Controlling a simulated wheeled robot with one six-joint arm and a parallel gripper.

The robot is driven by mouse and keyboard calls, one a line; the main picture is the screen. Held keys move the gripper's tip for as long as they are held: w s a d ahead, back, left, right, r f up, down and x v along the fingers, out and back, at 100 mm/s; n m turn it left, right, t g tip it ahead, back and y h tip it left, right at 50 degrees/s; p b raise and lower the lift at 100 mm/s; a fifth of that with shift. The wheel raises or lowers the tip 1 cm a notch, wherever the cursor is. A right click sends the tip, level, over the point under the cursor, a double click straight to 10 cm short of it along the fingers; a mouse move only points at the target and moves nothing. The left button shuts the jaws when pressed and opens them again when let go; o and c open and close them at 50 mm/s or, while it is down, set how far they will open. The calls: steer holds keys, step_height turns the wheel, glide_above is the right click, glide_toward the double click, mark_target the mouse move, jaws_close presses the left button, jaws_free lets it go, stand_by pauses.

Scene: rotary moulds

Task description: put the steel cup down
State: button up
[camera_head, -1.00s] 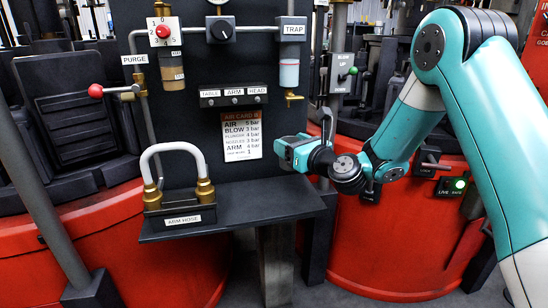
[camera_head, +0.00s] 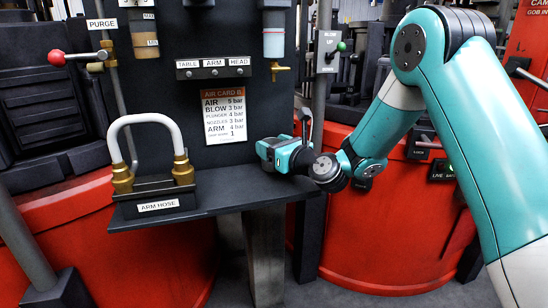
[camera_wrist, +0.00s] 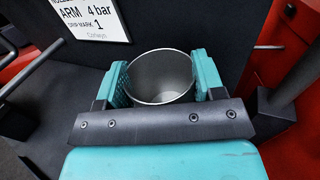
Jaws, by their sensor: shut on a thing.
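The steel cup (camera_wrist: 161,76) is round, grey and open at the top, and looks empty in the wrist view. My gripper (camera_wrist: 160,82) is shut on it, with one teal finger pad on each side of its wall. In the head view my gripper (camera_head: 268,152) is above the right end of the dark shelf (camera_head: 225,187). The cup is hidden there behind my gripper. I cannot tell whether the cup's base touches the shelf.
The arm hose (camera_head: 146,125), a white loop with brass ends, stands in a block on the shelf's left. A clear container with a brass tap (camera_head: 275,42) hangs above. An air card (camera_head: 223,116) is on the panel behind. The shelf's middle is clear.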

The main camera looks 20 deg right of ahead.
steer(key=shift+d, duration=0.15)
steer(key=shift+f, duration=0.1)
steer(key=o, duration=1)
